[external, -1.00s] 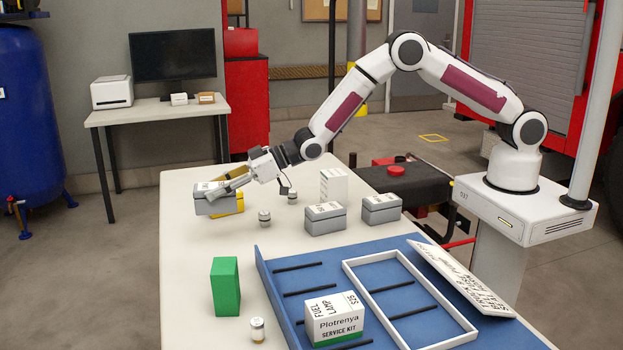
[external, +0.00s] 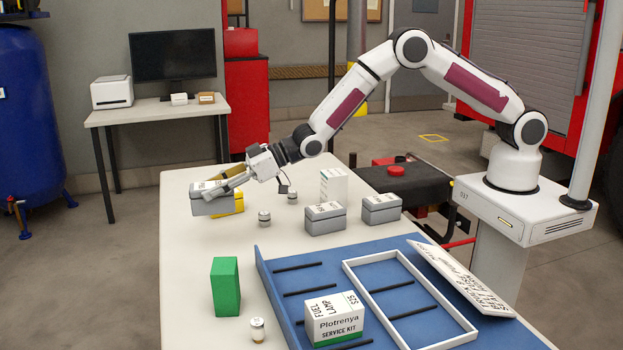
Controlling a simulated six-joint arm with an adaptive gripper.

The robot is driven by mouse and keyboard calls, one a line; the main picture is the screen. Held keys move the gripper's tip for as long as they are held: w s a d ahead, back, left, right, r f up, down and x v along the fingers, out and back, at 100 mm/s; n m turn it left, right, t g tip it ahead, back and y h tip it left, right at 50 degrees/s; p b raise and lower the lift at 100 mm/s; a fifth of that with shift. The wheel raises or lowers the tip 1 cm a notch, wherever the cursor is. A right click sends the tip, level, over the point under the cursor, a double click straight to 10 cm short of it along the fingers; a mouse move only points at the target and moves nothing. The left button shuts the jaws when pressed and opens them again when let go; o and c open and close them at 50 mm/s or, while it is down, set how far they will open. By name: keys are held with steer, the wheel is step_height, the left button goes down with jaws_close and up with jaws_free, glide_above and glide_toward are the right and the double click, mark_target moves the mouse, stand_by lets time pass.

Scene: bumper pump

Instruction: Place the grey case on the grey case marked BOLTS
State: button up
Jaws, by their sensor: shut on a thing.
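A grey case (external: 211,207) with a white label on top is at the far left of the table in the external view. My gripper (external: 216,189) is shut on it, its fingers lying across the upper part and hiding some of the label. Two more grey cases with white top labels stand on the table to the right: a nearer one (external: 326,226) and a farther one (external: 381,215). Their lettering is too small to read, so I cannot tell which is marked BOLTS. I cannot tell whether the held case clears the table.
A yellow object (external: 239,203) shows partly behind the held case. Small jars (external: 264,219) and a white box (external: 334,185) stand nearby. A green block (external: 226,287) and a blue tray (external: 283,268) with a white frame and a service kit box (external: 335,318) are nearer the camera.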

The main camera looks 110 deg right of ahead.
steer(key=shift+s+a+r+m+h, duration=0.65)
steer(key=shift+s+a+r, duration=1.15)
steer(key=shift+a, duration=1.7)
steer(key=shift+s+a+r+m+h, duration=0.6)
steer(key=shift+s+a+r, duration=0.4)
steer(key=shift+a+r, duration=1.95)
steer(key=s+d+f+m+g+h, duration=0.1)
steer(key=s+d+m+g+h, duration=0.2)
steer(key=s, duration=1.1)
steer(key=s+d+f+m+g+h, duration=0.1)
steer(key=s+d+m+g+h, duration=0.2)
steer(key=s, duration=1.1)
steer(key=s+d+f+m+g+h, duration=0.1)
steer(key=s+d+m+g+h, duration=0.3)
steer(key=s, duration=1.1)
steer(key=d+m+g, duration=0.3)
steer(key=m, duration=0.1)
steer(key=shift+d+f+m+g, duration=0.3)
steer(key=shift+f+m, duration=0.05)
steer(key=shift+f, duration=0.15)
steer(key=shift+f, duration=2.8)
